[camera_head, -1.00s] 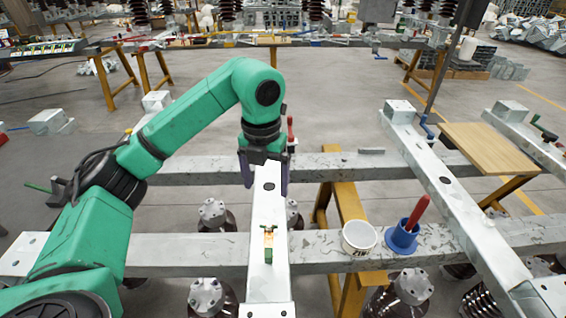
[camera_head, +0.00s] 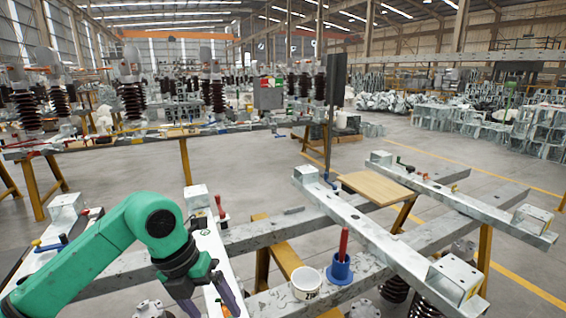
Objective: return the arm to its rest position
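My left arm, green, comes in from the lower left. Its gripper (camera_head: 210,300) hangs over the near white beam (camera_head: 212,245), with two dark fingers apart and nothing seen held between them. The fingertips are close to the bottom edge of the picture. A small orange and green part of a piece on the beam shows near the fingers, mostly hidden or cut off. My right arm and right gripper are not in view.
Right of the gripper, a white tub (camera_head: 305,283) and a blue holder (camera_head: 340,270) with a red-handled tool (camera_head: 343,243) stand on the grey crossbeam. Another long white beam (camera_head: 375,232) crosses at right, beside a wooden board (camera_head: 376,188). Open floor (camera_head: 270,170) lies beyond.

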